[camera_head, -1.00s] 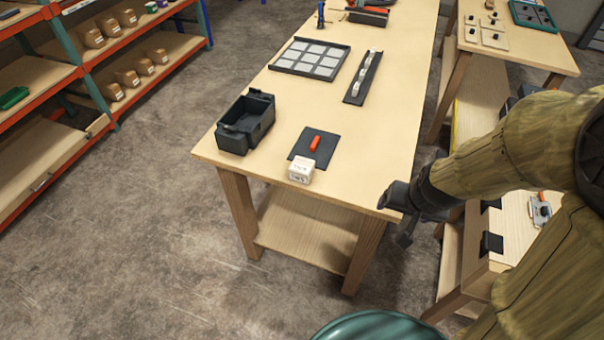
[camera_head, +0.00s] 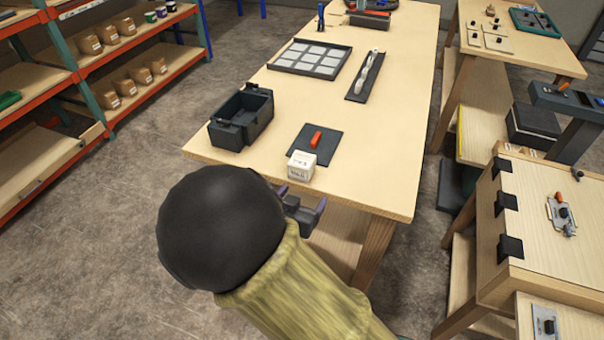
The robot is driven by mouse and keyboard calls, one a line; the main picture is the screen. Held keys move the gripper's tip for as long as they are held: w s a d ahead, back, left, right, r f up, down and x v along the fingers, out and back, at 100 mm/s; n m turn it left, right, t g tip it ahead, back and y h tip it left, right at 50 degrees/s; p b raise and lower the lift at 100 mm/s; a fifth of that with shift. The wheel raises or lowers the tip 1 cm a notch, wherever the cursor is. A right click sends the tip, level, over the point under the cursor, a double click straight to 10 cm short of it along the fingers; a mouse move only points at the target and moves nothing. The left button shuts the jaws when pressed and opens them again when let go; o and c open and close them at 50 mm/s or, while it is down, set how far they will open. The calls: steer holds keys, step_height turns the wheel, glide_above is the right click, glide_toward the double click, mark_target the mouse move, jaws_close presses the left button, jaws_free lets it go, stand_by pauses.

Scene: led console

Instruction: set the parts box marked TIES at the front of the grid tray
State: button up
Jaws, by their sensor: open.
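A small white box (camera_head: 301,166) with dark print sits at the near edge of the main table; I cannot read the print with certainty. The grid tray (camera_head: 268,64), dark-rimmed with pale square cells, lies farther back on the same table. My gripper (camera_head: 306,208) is open and empty, just off the table's near edge, below the white box in the picture and apart from it. My dark wrist and arm hide part of the gripper and the table's near legs.
A dark mat (camera_head: 328,151) with a red-orange handle (camera_head: 316,139) lies right behind the box. A black open bin (camera_head: 232,133) stands to the left. A dark strip holding pale parts (camera_head: 357,90) lies right of the tray. The tabletop's right side (camera_head: 385,150) is clear.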

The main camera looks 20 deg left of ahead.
steer(key=s+a+t+b, duration=0.1)
steer(key=s+a+t, duration=0.2)
steer(key=s, duration=0.3)
steer(key=shift+a+r+t+b, duration=0.2)
steer(key=shift+a+t+b, duration=0.2)
steer(key=shift+a, duration=0.2)
glide_toward(306, 154)
steer(key=shift+w+d+f, duration=0.1)
steer(key=shift+w+f, duration=0.1)
steer(key=shift+w, duration=0.35)
steer(key=shift+w+f, duration=0.25)
steer(key=shift+w, duration=0.45)
steer(key=shift+w, duration=0.1)
steer(key=w, duration=0.5)
steer(key=shift+r, duration=0.1)
